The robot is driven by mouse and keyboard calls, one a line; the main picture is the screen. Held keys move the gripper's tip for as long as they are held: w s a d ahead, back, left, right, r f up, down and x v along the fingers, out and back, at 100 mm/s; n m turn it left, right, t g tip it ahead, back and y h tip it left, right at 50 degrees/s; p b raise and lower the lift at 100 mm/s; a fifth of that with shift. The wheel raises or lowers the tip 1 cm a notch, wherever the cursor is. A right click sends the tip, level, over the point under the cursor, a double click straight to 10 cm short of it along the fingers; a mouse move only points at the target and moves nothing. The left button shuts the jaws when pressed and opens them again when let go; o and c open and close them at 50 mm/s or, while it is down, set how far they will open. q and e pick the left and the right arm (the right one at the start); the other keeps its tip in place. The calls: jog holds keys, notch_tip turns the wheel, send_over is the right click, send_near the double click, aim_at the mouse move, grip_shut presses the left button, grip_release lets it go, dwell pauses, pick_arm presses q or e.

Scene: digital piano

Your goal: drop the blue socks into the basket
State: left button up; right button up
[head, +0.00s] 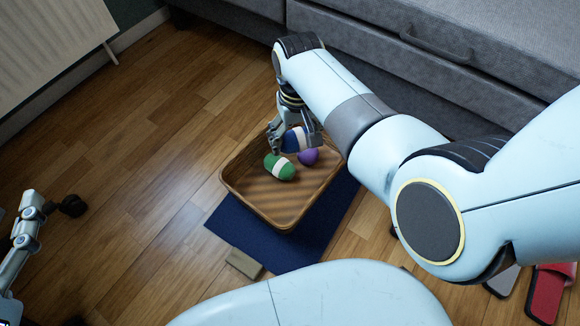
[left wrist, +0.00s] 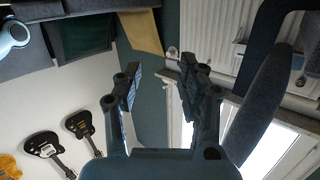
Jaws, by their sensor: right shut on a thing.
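The blue socks (head: 291,141), a rolled bundle with a pale band, are at the far side of the wooden basket (head: 262,208). My right gripper (head: 296,143) reaches down over the basket and is shut on them. Its fingers partly hide them, and I cannot tell whether they touch the basket floor. My left gripper is at the far left of the head view, away from the basket. In the left wrist view its fingers (left wrist: 162,82) are apart with nothing between them.
A green bundle with a cream band (head: 280,167) and a purple bundle (head: 308,156) lie in the basket. The basket stands on a dark blue mat (head: 240,238). A tan block (head: 243,264) lies at its near edge. A grey sofa (head: 440,50) is behind.

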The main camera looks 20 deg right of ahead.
pick_arm(q)
jog(key=shift+w+d+r+t+h+b, duration=0.15)
jog(key=shift+w+r+t, duration=0.2)
jog(key=shift+r, duration=0.4)
jog(key=shift+w+d+r+t+h+b, duration=0.1)
jog(key=shift+w+r+t, duration=0.25)
jog(key=shift+r, duration=0.45)
jog(key=shift+w+d+r+t+h+b, duration=0.15)
jog(key=shift+w+r+t, duration=0.2)
jog(key=shift+r, duration=0.4)
pick_arm(e)
jog(key=shift+f, duration=0.5)
pick_arm(q)
jog(key=shift+s+a, duration=0.1)
jog(key=shift+a, duration=0.05)
pick_arm(e)
jog(key=o, duration=1)
